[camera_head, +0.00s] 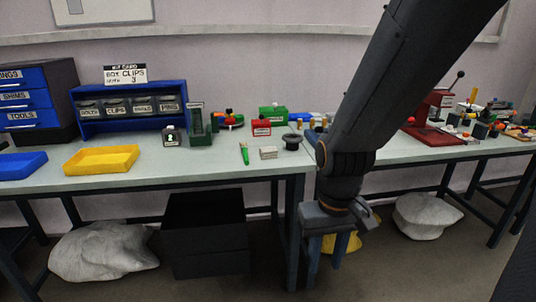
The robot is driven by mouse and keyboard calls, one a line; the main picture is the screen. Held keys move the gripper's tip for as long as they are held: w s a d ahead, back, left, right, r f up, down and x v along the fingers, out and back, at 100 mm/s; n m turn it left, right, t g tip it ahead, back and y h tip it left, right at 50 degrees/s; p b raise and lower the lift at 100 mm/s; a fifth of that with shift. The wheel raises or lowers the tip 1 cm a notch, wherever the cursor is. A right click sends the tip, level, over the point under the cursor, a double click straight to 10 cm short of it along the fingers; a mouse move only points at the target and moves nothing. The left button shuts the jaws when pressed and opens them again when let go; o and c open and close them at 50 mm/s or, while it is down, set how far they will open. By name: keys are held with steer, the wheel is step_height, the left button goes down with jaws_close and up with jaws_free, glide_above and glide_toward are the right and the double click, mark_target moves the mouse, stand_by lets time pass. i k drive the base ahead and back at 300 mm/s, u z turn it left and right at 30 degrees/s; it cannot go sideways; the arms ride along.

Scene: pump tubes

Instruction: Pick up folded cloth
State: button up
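A small beige-grey layered block (268,153), which looks like the folded cloth, lies near the front edge of the pale green tabletop, left of my arm. It is too small to make out its folds. My gripper (327,254) hangs in front of the table, below the tabletop's front edge and to the right of the cloth. Its two fingers point down and are apart, with a yellow thing showing behind them. Nothing is seen held between them. The gripper is clear of the cloth.
A green-handled brush (244,153) lies left of the cloth and a dark round item (292,141) stands right of it. A yellow tray (102,160) is farther left. A black box (206,235) and pale sacks (103,251) sit under the table.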

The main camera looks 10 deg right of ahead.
mark_target(267, 152)
steer(key=z, duration=0.4)
steer(key=i, duration=1.75)
steer(key=u, duration=0.45)
